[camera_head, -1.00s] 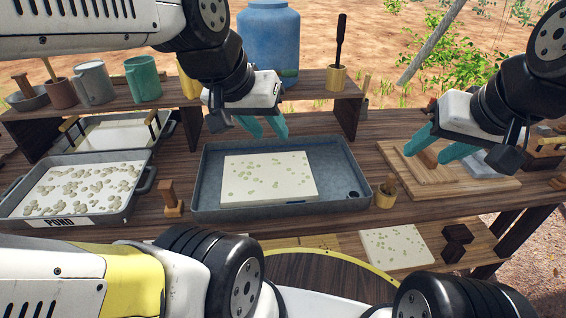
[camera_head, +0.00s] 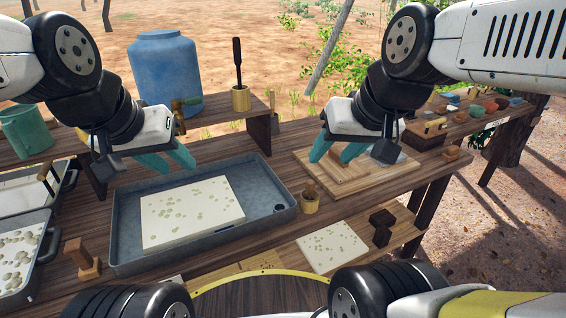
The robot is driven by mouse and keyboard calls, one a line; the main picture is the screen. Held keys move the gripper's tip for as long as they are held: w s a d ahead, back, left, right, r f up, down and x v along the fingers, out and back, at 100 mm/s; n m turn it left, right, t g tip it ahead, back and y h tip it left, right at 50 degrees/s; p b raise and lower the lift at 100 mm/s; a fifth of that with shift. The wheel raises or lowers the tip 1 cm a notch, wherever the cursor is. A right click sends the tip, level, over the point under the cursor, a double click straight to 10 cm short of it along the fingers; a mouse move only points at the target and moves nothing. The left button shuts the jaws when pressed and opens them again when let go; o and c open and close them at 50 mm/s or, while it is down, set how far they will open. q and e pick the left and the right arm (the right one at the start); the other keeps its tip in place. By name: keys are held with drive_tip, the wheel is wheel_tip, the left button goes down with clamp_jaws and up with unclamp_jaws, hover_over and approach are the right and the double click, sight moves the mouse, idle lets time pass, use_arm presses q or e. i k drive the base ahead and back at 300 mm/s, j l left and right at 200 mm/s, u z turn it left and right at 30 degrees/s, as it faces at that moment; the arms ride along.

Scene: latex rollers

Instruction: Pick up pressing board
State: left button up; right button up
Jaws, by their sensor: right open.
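A flat wooden board (camera_head: 390,168) lies on the table right of the middle, with a smaller wooden piece (camera_head: 343,177) on top that looks like the pressing board. My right gripper (camera_head: 335,157) is open just above this stack, its teal fingers pointing down at the back part and hiding some of it. I cannot tell whether the fingers touch the wood. My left gripper (camera_head: 168,163) is open and empty above the back edge of the grey tray (camera_head: 125,250). A white slab (camera_head: 192,212) with pale green spots lies in that tray.
A wooden cup (camera_head: 310,203) stands between the tray and the board. A raised shelf (camera_head: 222,112) with a blue barrel (camera_head: 166,75) and a tool holder (camera_head: 241,98) is behind. Small blocks and bowls stand to the right. A second spotted slab (camera_head: 333,246) lies on a lower shelf.

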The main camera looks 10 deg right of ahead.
sight(331, 163)
drive_tip(key=i+l+u, duration=0.2)
drive_tip(key=l, duration=0.4)
drive_tip(key=i+l+u, duration=0.2)
drive_tip(key=l, duration=0.4)
drive_tip(key=l+u, duration=0.2)
drive_tip(key=l, duration=0.4)
